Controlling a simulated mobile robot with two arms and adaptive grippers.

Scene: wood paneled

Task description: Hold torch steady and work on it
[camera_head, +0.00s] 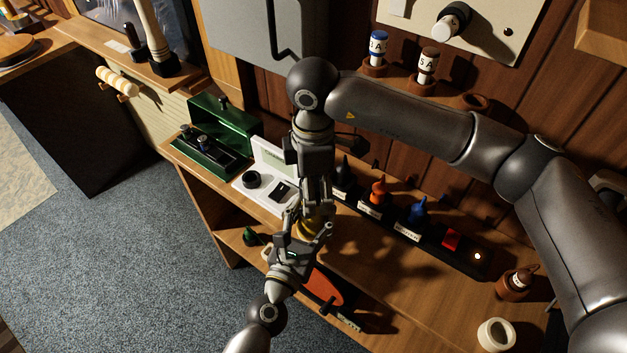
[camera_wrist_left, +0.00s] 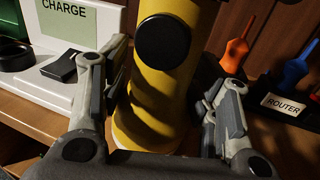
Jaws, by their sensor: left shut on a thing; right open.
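A yellow torch (camera_wrist_left: 150,100) with a round black disc on its side stands upright in the left wrist view. In the head view only a small yellow part (camera_head: 307,227) shows between my grippers. My left gripper (camera_head: 304,232) is shut on the torch; its two fingers (camera_wrist_left: 168,100) flank the body in the left wrist view. My right gripper (camera_head: 317,200) points down just above the torch and is open. The arms hide most of the torch in the head view, and I cannot tell whether the right fingers touch it.
A white station marked CHARGE (camera_wrist_left: 85,25) stands beside the torch, with an open green box (camera_head: 225,121) farther left. A white ring (camera_head: 496,335) lies at the right. The bench front is fairly clear.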

